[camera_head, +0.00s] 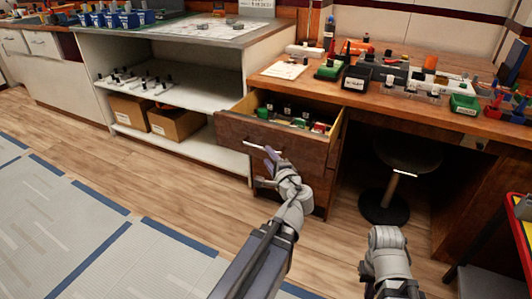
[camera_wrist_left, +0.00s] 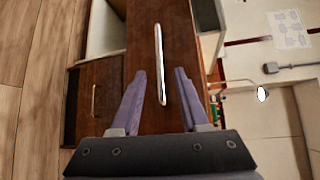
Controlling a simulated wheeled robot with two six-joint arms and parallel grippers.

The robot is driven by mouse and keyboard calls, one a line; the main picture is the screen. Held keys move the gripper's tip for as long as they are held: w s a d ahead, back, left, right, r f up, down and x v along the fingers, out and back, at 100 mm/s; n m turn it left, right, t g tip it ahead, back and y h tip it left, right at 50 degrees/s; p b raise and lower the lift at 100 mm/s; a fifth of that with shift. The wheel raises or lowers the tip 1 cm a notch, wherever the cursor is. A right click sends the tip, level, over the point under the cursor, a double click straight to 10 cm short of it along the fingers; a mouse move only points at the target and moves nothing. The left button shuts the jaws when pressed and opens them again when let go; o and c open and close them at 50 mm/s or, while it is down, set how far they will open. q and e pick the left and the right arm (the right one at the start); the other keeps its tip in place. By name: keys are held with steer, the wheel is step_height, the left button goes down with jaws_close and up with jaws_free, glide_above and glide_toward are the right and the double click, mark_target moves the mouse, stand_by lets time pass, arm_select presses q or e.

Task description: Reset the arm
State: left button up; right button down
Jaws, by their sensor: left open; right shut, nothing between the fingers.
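My left gripper (camera_head: 270,158) is open in front of the pulled-out wooden drawer (camera_head: 262,134). In the left wrist view its two fingers (camera_wrist_left: 160,73) stand apart, with the drawer's silver handle (camera_wrist_left: 160,45) showing in the gap between them. Nothing is gripped. I cannot tell whether the handle lies between the fingers in depth or just beyond them. My right arm (camera_head: 388,245) shows at the bottom right in the head view, but its gripper fingers are not visible.
The open drawer holds several small parts (camera_head: 285,112). The desk top (camera_head: 400,98) is crowded with devices and bins. A round stool (camera_head: 384,208) stands under the desk. Cardboard boxes (camera_head: 170,122) sit in the shelf unit on the left. The floor (camera_head: 150,190) ahead is clear.

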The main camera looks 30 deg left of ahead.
arm_select(q)
steer(key=shift+s+d, duration=0.15)
steer(key=shift+d, duration=0.05)
stand_by(0.4)
steer(key=s+d+f+n+g+h+p, duration=0.2)
steer(key=s+d+f+n+g+h, duration=0.4)
steer(key=d+f, duration=0.65)
steer(key=s+d+f+g+h+p, duration=0.2)
steer(key=s+d+g+h, duration=0.3)
steer(key=s+d, duration=0.85)
step_height(320, 180, up, 37)
steer(key=w+p, duration=0.2)
steer(key=p, duration=3.4)
steer(key=shift+d+f+p, duration=0.2)
steer(key=shift+d+p, duration=0.15)
steer(key=shift+d, duration=0.05)
